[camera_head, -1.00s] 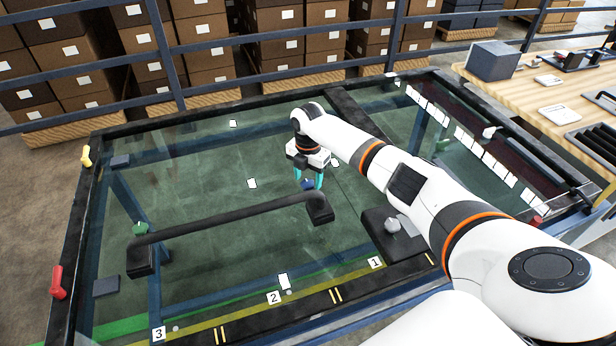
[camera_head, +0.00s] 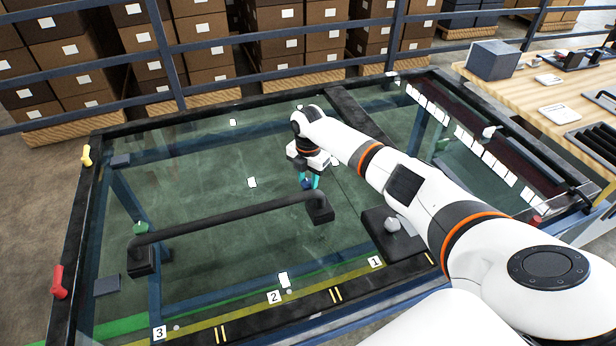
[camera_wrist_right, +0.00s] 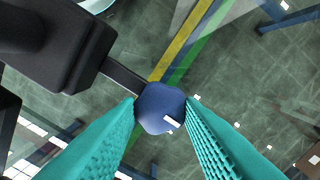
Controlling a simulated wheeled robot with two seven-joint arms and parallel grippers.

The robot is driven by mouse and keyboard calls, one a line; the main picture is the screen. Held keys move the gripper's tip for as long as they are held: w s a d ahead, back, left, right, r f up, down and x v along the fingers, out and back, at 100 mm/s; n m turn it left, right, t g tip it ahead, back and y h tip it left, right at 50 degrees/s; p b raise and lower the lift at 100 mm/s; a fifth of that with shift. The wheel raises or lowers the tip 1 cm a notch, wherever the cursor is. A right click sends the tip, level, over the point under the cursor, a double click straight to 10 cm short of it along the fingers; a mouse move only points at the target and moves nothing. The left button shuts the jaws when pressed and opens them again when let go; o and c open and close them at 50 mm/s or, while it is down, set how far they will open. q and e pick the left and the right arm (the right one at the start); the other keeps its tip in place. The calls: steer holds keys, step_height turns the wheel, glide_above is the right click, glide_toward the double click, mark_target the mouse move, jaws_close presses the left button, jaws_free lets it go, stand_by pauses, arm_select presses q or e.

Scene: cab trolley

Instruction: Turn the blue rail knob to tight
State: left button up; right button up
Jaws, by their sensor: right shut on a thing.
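The blue rail knob (camera_wrist_right: 160,106) is a rounded lobed knob with a white mark near its lower right edge in the right wrist view. It sits beside the end block of the black rail (camera_wrist_right: 60,45). In the head view the knob (camera_head: 306,184) shows small beside the rail's right end block (camera_head: 320,211). My right gripper (camera_wrist_right: 162,108) is shut on the knob, with one teal finger on each side. It reaches down from above in the head view (camera_head: 308,178). My left gripper is not in view.
A green knob (camera_head: 141,228) stands by the rail's left end. Red (camera_head: 58,282) and yellow (camera_head: 87,156) handles sit on the left frame edge. A dark block with a grey knob (camera_head: 392,225) lies right of the rail. A wooden bench (camera_head: 530,85) is at right.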

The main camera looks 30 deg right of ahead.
steer(key=m+p, duration=0.2)
steer(key=m, duration=0.1)
steer(key=shift+r, duration=0.2)
steer(key=m+p, duration=0.2)
steer(key=m, duration=0.3)
steer(key=m+p, duration=0.2)
steer(key=m, duration=0.2)
steer(key=shift+m, duration=0.3)
steer(key=m+p, duration=0.1)
steer(key=m, duration=0.3)
steer(key=shift+m, duration=0.3)
steer(key=m+p, duration=0.1)
steer(key=m, duration=0.3)
steer(key=shift+f+p, duration=0.1)
steer(key=shift+p, duration=0.2)
steer(key=m, duration=0.5)
steer(key=shift+a+p, duration=0.1)
steer(key=shift+p, duration=0.3)
steer(key=m, duration=0.9)
steer(key=shift+p, duration=0.3)
steer(key=shift+m, duration=0.3)
